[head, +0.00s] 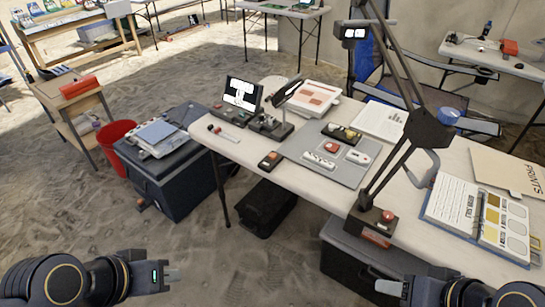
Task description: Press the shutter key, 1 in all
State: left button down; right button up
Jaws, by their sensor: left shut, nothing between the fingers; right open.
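Several keys with red tops show on the white table (250,146), and I cannot read which is the shutter key. A small black box with a red top (270,160) sits at the table's front edge. A red round button (388,216) is on the black base of a tall stand (372,227) at the front right. My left gripper (176,275) is shut and empty at the lower left, well short of the table. My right gripper (374,273) is open and empty at the lower right, in front of the table, below the stand's base.
A grey mat (288,151) holds several small devices. A small screen (242,93) stands at the table's back left. A colour chart book (464,212) lies at the right. A dark blue cooler (172,180) and a red bucket (117,140) stand left of the table.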

aim_at(274, 156)
jog(key=i+l+z, duration=0.1)
jog(key=l, duration=0.25)
jog(key=i+l+z, duration=0.1)
jog(key=i+l, duration=0.15)
jog(key=i+l+z, duration=0.1)
jog(key=l, duration=0.3)
jog(key=i, duration=0.1)
